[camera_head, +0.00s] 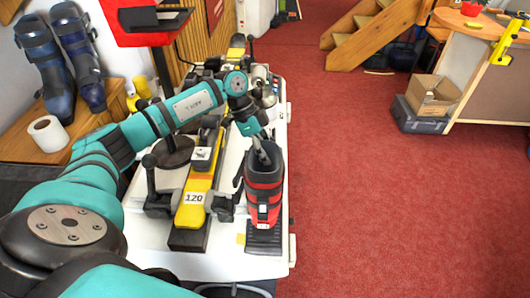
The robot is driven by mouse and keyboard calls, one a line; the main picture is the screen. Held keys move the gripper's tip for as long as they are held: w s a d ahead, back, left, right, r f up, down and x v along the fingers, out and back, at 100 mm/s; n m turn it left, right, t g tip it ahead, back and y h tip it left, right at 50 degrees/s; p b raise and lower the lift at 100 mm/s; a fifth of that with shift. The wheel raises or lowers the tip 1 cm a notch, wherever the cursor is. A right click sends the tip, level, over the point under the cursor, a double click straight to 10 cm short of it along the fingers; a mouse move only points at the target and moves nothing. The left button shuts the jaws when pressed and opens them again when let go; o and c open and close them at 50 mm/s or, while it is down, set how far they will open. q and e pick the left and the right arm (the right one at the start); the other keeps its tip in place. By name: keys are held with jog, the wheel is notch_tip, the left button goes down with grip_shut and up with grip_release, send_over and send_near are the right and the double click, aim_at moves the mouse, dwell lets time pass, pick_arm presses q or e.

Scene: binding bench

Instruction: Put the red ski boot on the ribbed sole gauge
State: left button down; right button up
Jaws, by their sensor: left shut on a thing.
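The red ski boot (264,197), red with black parts, stands upright at the right side of the white bench (225,262). The ribbed sole gauge (264,238) is a dark plate under the boot's toe, its front end showing. The boot hides the rest of the gauge, and I cannot tell whether the sole touches it. My left gripper (262,153) reaches down to the top of the boot and is shut on its cuff; its fingertips are partly hidden. My right gripper is not in view.
A yellow ski (195,197) marked 120 lies in black clamps left of the boot. Blue boots (62,55) and a white roll (48,134) stand on a wooden shelf at the left. Red carpet (380,200) right of the bench is clear.

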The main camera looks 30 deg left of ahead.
pick_arm(q)
jog(key=c, duration=1.6)
grip_release()
jog(key=shift+f, duration=0.1)
jog(key=o, duration=0.4)
jog(key=shift+s, duration=0.1)
jog(key=shift+c, duration=0.2)
jog(key=shift+a+r, duration=0.1)
jog(key=shift+r, duration=0.3)
jog(key=b+v, duration=0.3)
jog(key=v, duration=0.8)
jog(key=shift+r, duration=0.25)
